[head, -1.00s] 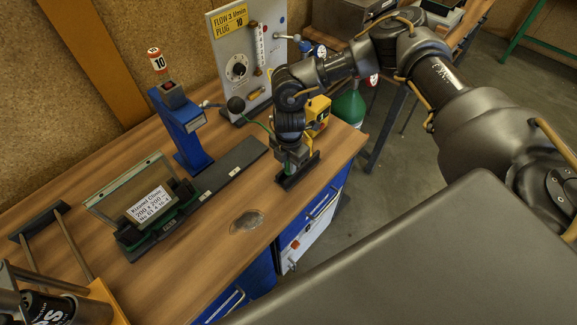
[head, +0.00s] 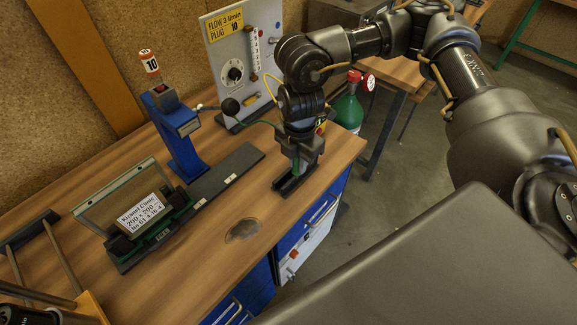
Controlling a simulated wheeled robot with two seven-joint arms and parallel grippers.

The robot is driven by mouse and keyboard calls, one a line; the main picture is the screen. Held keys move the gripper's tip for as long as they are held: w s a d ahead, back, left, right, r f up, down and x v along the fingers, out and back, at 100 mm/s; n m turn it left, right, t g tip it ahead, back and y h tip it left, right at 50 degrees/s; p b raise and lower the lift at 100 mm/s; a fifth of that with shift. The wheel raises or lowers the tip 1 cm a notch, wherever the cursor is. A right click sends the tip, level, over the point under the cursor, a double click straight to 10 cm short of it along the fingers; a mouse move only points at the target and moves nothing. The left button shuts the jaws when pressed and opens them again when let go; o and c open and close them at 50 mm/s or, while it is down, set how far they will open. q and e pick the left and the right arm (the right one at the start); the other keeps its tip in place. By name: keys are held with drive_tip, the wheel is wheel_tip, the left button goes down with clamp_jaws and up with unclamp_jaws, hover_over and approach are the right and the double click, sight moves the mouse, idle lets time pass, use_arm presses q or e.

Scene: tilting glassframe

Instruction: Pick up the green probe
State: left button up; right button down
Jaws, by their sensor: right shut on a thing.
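The green probe (head: 296,163) shows as a small green piece at the jaws of my right gripper (head: 297,159). The gripper points down and is shut on it, hiding most of the probe. The gripper is over a narrow dark holder (head: 289,185) near the right edge of the bench. I cannot tell whether the probe is clear of the holder. A thin green line runs from the gripper toward the flow panel. My left gripper is not seen.
A glass frame with a white label (head: 145,212) stands tilted on a dark fixture. Behind are the flow panel (head: 232,50) and a green gas bottle (head: 347,112). The bench front (head: 245,230) is mostly clear.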

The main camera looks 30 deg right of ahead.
drive_tip(key=s+r, duration=0.3)
drive_tip(key=s, duration=0.5)
drive_tip(key=shift+s+d+r, duration=0.3)
drive_tip(key=shift+r, duration=0.05)
drive_tip(key=w+a+f+m+b, duration=0.1)
drive_tip(key=w+m, duration=0.3)
drive_tip(key=m, duration=0.4)
drive_tip(key=w+a+f+m+b, duration=0.1)
drive_tip(key=w+a+m+b, duration=0.1)
drive_tip(key=w+m, duration=0.3)
drive_tip(key=m+b, duration=0.1)
drive_tip(key=m, duration=0.2)
drive_tip(key=shift+w+f, duration=0.25)
drive_tip(key=shift+f, duration=0.1)
